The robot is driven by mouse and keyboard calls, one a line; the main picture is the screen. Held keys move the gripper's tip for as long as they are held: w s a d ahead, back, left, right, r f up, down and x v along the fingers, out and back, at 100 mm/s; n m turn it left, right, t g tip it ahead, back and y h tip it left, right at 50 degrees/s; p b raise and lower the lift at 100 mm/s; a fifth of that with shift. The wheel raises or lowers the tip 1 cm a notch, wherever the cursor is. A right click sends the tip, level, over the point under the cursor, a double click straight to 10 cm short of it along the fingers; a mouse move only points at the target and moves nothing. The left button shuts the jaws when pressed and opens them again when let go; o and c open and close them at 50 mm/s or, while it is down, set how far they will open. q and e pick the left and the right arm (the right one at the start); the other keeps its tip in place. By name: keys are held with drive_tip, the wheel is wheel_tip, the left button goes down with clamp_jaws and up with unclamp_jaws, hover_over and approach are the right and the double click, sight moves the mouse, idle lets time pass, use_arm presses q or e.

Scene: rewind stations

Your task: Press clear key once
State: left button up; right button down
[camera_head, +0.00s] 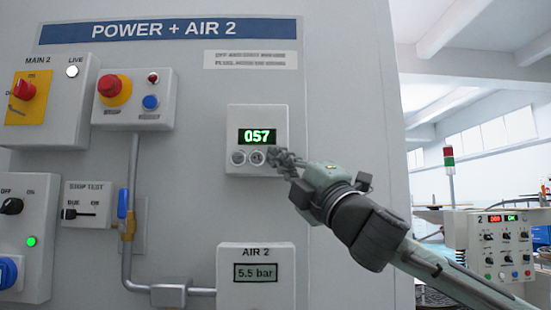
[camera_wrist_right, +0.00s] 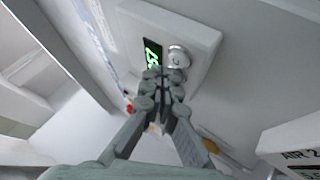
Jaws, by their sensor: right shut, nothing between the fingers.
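A pale counter box (camera_head: 282,125) on the grey cabinet wall has a green display (camera_head: 257,136) reading 057. My left gripper is out of view.
An AIR 2 gauge box (camera_head: 256,292) reading 5.5 bar is below. To the left are a red-and-yellow MAIN 2 switch (camera_head: 24,90), a red stop button (camera_head: 113,88) and a pipe (camera_head: 132,200). A control panel (camera_head: 500,240) stands at the right.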

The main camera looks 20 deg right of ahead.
drive_tip(key=shift+w, duration=0.1)
drive_tip(key=shift+w+d, duration=0.15)
drive_tip(key=shift+w, duration=0.2)
drive_tip(key=shift+w+d, duration=0.1)
drive_tip(key=shift+w, duration=0.3)
idle(0.6)
drive_tip(key=shift+s, duration=0.15)
idle(0.3)
drive_tip(key=shift+s+a, duration=0.2)
drive_tip(key=shift+s, duration=0.45)
drive_tip(key=shift+p, duration=0.3)
drive_tip(key=s, duration=0.2)
drive_tip(key=s+a, duration=0.1)
drive_tip(key=s, duration=0.1)
drive_tip(key=shift+s+a, duration=0.2)
drive_tip(key=shift+s, duration=0.2)
idle(0.3)
